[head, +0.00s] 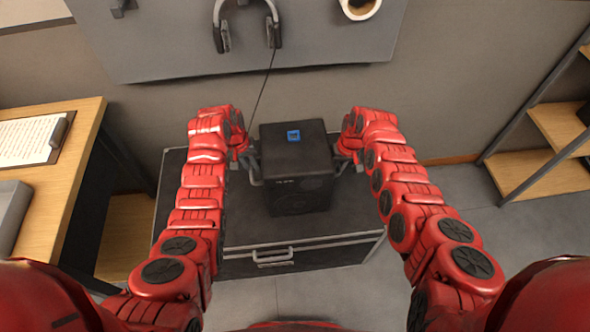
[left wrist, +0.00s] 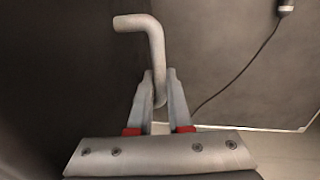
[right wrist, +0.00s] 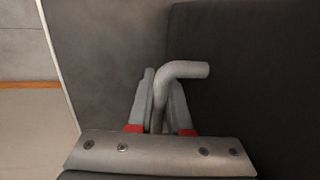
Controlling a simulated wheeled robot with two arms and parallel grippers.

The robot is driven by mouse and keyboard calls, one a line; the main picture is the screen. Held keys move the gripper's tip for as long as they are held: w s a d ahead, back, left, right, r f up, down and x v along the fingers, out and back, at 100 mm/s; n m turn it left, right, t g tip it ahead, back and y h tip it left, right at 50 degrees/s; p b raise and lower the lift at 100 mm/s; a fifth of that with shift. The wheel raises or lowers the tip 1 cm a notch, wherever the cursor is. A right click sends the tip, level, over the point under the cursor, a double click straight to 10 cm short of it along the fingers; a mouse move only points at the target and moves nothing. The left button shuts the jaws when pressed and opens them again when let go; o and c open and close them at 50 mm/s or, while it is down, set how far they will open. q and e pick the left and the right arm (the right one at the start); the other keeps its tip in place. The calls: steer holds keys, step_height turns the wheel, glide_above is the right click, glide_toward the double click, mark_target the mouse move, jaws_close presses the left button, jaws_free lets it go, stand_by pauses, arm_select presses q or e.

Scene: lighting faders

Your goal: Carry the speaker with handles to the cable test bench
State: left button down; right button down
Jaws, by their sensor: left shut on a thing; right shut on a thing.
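The speaker (head: 295,160) is a black box with a blue label on top and a round driver on its front, in the middle of the head view, between my two arms. It is upright over a dark case; I cannot tell whether it touches the case. My left gripper (head: 252,170) is at its left side, shut on a grey bent handle (left wrist: 150,40), which the left wrist view shows between the fingers (left wrist: 160,95). My right gripper (head: 347,160) is at its right side, shut on the other handle (right wrist: 185,70), between the fingers (right wrist: 160,95) in the right wrist view.
The dark case (head: 240,235) with a front handle (head: 272,257) stands below the speaker. A grey wall panel or table (head: 330,45) at the top bears headphones (head: 247,25) and a cup (head: 359,8). A wooden desk (head: 75,150) is left, a shelf (head: 545,175) right. Floor (head: 480,260) is clear at lower right.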

arm_select(q)
steer(key=shift+r, duration=0.2)
arm_select(e)
steer(key=shift+w+r, duration=0.15)
steer(key=shift+r, duration=0.05)
